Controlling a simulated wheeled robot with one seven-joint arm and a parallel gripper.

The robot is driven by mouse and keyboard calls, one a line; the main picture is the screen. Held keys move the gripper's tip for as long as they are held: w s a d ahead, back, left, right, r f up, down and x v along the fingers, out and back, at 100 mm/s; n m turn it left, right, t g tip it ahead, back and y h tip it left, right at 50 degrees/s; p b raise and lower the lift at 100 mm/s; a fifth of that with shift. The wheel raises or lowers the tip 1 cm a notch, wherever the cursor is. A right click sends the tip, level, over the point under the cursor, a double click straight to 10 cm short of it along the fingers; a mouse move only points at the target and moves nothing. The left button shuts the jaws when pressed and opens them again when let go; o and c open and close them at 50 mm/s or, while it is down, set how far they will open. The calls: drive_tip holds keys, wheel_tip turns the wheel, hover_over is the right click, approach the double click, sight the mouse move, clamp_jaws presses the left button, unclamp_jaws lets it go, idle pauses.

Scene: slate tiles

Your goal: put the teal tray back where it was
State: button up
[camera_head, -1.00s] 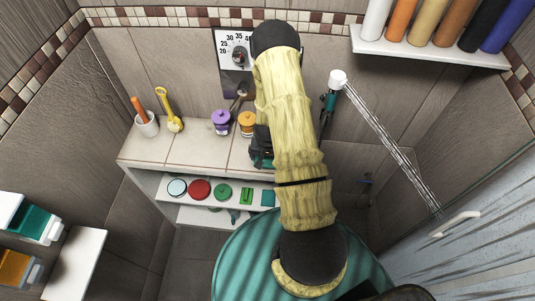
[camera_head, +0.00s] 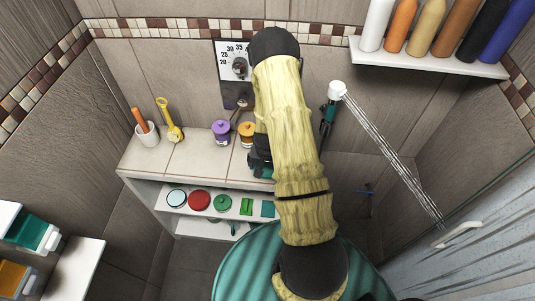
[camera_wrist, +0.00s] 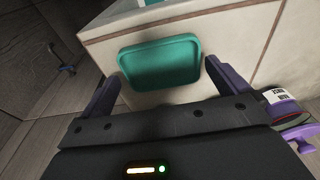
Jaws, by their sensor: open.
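The teal tray (camera_wrist: 160,63) lies on the pale tiled bench top, near its edge, in the wrist view. My gripper (camera_wrist: 163,72) is open, with one purple finger on each side of the tray. No contact between fingers and tray can be made out. In the head view my arm covers most of this spot; my dark gripper (camera_head: 258,160) shows at the bench's right part, with a sliver of teal below it.
A purple jar (camera_head: 221,131) and an orange jar (camera_head: 246,133) stand close left of my gripper. A white cup (camera_head: 147,133) and a yellow scoop (camera_head: 171,122) stand further left. Below, a shelf (camera_head: 178,212) holds several discs and blocks. A shower spray (camera_head: 395,155) runs at right.

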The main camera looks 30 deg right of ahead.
sight(267, 176)
wheel_tip(267, 176, up, 10)
drive_tip(key=s+b, duration=0.1)
drive_tip(key=b, duration=0.1)
drive_tip(key=shift+a+r, duration=0.15)
drive_tip(key=shift+a, duration=0.25)
drive_tip(key=shift+s+r, duration=0.1)
idle(0.3)
drive_tip(key=s+a+r+n, duration=0.3)
drive_tip(key=s+a+r, duration=0.2)
drive_tip(key=r, duration=0.3)
drive_tip(key=s+a+r+n+t+y, duration=0.1)
drive_tip(key=s+a+r+n, duration=0.2)
drive_tip(key=s+a+r, duration=0.2)
wheel_tip(267, 176, up, 3)
drive_tip(key=shift+s+a+f+n, duration=0.15)
drive_tip(key=shift+s+a+n, duration=0.25)
drive_tip(key=shift+a, duration=0.75)
drive_tip(key=shift+w, duration=0.15)
